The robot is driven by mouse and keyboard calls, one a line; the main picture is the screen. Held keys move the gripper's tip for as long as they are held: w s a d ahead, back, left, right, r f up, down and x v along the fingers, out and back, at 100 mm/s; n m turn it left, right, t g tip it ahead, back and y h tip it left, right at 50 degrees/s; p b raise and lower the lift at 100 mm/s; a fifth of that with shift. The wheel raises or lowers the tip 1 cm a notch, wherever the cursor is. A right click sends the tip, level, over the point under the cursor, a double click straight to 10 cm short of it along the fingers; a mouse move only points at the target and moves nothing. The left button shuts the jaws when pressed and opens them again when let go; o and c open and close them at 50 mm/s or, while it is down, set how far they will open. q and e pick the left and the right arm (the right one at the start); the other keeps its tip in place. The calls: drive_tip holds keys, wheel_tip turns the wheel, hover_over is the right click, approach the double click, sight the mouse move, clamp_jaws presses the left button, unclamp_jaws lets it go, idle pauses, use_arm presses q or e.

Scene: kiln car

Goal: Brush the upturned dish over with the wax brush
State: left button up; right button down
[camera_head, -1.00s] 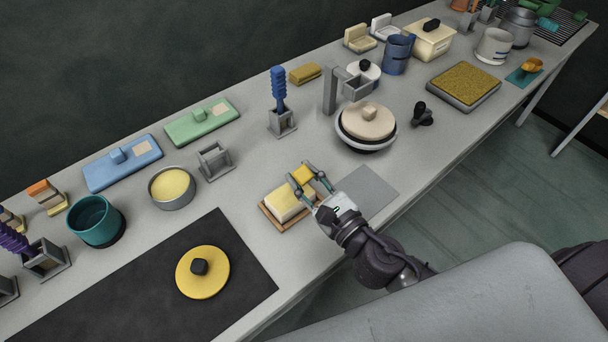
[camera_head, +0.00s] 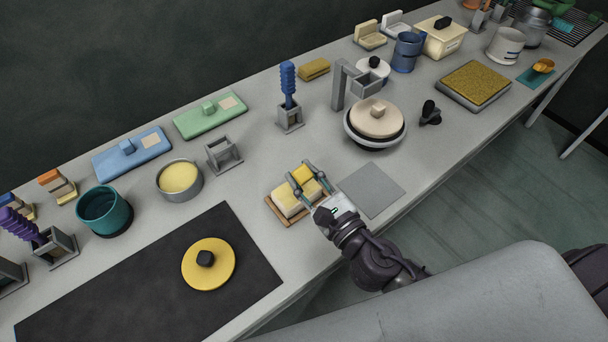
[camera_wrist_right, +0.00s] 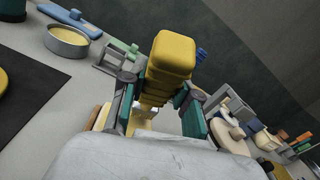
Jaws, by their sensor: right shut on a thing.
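My right gripper (camera_head: 307,178) is shut on the ribbed yellow handle (camera_wrist_right: 172,58) of what looks like the wax brush, above a wooden tray (camera_head: 278,213) with a pale yellow block (camera_head: 286,203). The brush's lower end is mostly hidden; I cannot tell whether it touches the block. A beige rounded piece with a small knob (camera_head: 376,119), which looks like the upturned dish, sits on a round grey and black stand right of the gripper and farther back, apart from it. It also shows in the right wrist view (camera_wrist_right: 228,134). My left gripper is out of view.
A tin of yellow stuff (camera_head: 180,178), an empty grey holder (camera_head: 223,155) and a holder with a blue-handled brush (camera_head: 288,85) stand behind. A grey bracket (camera_head: 341,86) rises beside the dish. A flat grey square (camera_head: 373,190) lies clear to the right.

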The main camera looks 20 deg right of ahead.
drive_tip(key=shift+f+b, duration=0.3)
drive_tip(key=shift+f, duration=0.05)
idle(0.3)
drive_tip(key=shift+d, duration=0.1)
drive_tip(key=d, duration=0.3)
drive_tip(key=shift+w, duration=0.4)
drive_tip(key=shift+a, duration=0.15)
drive_tip(key=shift+s+a+r+p, duration=0.15)
drive_tip(key=shift+a+p, duration=0.15)
drive_tip(key=shift+a, duration=0.25)
drive_tip(key=shift+s+a, duration=0.25)
drive_tip(key=shift+a, duration=0.75)
drive_tip(key=shift+d, duration=0.1)
